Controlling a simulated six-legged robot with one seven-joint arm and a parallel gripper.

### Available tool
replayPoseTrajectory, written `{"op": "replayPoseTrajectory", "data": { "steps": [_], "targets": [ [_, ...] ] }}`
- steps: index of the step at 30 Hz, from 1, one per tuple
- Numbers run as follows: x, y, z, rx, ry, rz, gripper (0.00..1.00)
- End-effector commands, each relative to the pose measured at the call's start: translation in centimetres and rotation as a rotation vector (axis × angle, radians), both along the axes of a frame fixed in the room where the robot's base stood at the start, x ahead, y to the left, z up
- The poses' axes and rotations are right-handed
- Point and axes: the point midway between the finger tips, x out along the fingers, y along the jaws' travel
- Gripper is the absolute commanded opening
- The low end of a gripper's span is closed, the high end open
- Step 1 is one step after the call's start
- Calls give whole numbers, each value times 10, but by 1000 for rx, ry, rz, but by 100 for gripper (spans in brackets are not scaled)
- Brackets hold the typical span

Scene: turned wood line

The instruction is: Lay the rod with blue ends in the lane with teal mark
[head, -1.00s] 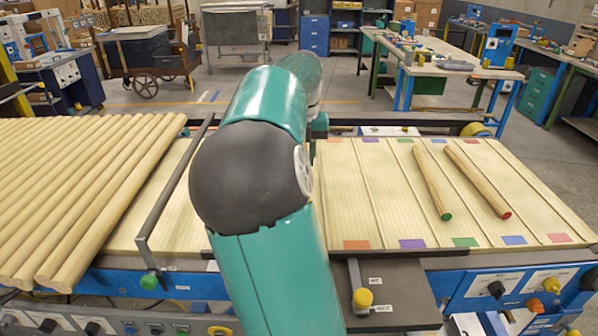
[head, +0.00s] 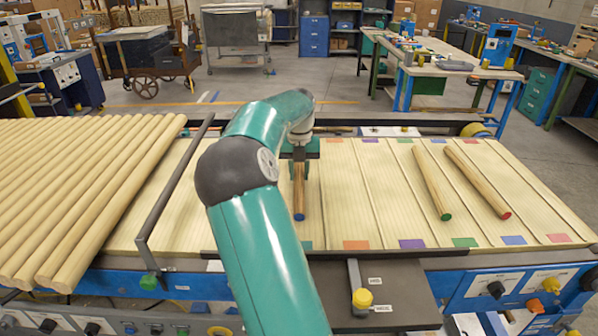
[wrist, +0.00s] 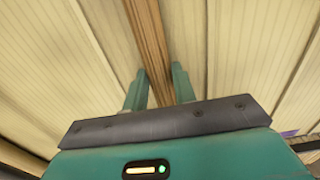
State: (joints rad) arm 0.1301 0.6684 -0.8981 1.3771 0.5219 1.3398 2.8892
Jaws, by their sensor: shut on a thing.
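The rod with blue ends (head: 299,198) is wooden, and its near blue end faces me in the head view. My gripper (head: 300,168) is shut on it from above, and the rod runs lengthwise, roughly along the lanes. In the wrist view the rod (wrist: 148,40) passes between the two teal fingers of my gripper (wrist: 159,78). The teal mark (head: 307,245) shows at the near edge of the board, partly beside my arm. The rod appears over the lane with this mark; I cannot tell whether it touches the board.
Rods with a green end (head: 432,185) and a red end (head: 480,182) lie on lanes to the right. The orange-marked lane (head: 348,200) beside my gripper is bare. A dark bar (head: 172,190) crosses the board at left, before many plain rods (head: 90,190).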

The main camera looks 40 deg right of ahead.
Motion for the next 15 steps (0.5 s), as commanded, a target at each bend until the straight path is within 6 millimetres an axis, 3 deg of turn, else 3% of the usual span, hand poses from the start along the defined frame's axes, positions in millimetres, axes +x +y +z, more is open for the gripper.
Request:
{"op": "replayPoseTrajectory", "data": {
  "steps": [9, 10, 12, 15],
  "targets": [
    [0, 0, -3, 0, 0, 1, 0],
    [0, 0, -3, 0, 0, 1, 33],
    [0, 0, -3, 0, 0, 1, 46],
    [0, 0, -3, 0, 0, 1, 49]
  ]
}}
